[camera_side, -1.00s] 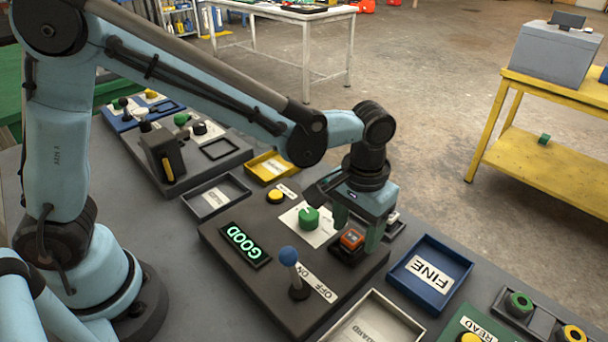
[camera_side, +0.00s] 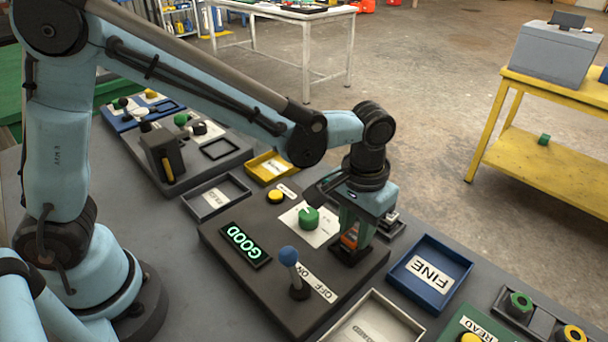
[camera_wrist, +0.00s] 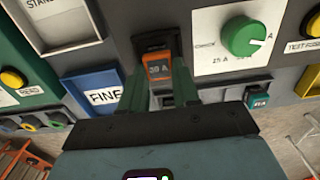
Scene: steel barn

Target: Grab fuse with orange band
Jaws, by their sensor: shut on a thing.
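The fuse with the orange band (camera_side: 349,238) sits upright at the black holder (camera_side: 350,255) on the grey test panel (camera_side: 255,290). My gripper (camera_side: 355,232) is shut on the fuse, one green finger on each side; both fingers also show in the wrist view (camera_wrist: 160,88). The fuse's lower end is hidden, so I cannot tell how deep it sits in the holder.
A green knob (camera_side: 309,218) and a blue-topped lever (camera_side: 289,257) stand close by. The display (camera_side: 244,245) reads "GOOD". A blue "FINE" tray (camera_side: 455,270) lies to the right. A teal-banded fuse (camera_wrist: 257,97) lies near my gripper in the wrist view.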

